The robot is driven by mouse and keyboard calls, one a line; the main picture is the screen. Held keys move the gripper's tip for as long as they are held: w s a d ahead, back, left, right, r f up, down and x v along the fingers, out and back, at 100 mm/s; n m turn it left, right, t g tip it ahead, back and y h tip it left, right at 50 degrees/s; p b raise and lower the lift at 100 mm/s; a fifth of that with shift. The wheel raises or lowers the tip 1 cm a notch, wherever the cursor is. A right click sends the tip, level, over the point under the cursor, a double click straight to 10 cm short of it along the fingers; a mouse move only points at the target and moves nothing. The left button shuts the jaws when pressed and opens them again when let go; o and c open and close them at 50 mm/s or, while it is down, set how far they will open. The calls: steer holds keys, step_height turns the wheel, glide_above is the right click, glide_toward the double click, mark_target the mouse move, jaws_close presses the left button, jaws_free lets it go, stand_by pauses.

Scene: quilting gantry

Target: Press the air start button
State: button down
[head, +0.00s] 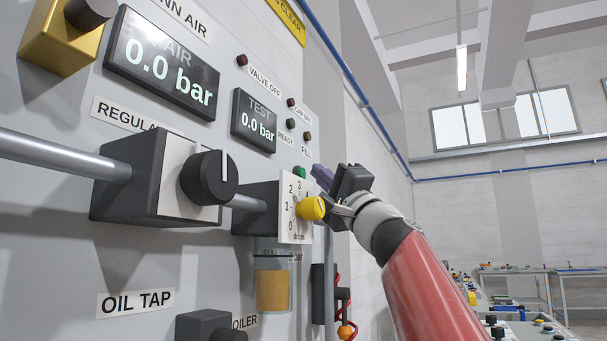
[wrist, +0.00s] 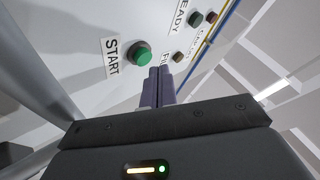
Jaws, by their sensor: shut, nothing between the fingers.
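The green start button (wrist: 142,54) shows in the wrist view on the pale panel, beside a label reading START. In the head view a green button (head: 299,172) shows small above the numbered dial plate. My gripper (head: 328,178) is at the right of the panel in the head view, near that green button. In the wrist view my gripper's two purple-grey fingers (wrist: 160,72) are together with nothing between them. Their tips appear just right of and below the green button; I cannot tell the gap to the panel.
A yellow knob (head: 311,208) on the numbered dial sticks out close below my gripper. A black regulator knob (head: 209,178) and a pipe stand to the left. The AIR display (head: 163,62) and the TEST display (head: 254,121) both read 0.0 bar.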

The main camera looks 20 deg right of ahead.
steer(key=shift+w+a+r, duration=0.15)
steer(key=shift+w+a, duration=0.15)
stand_by(0.9)
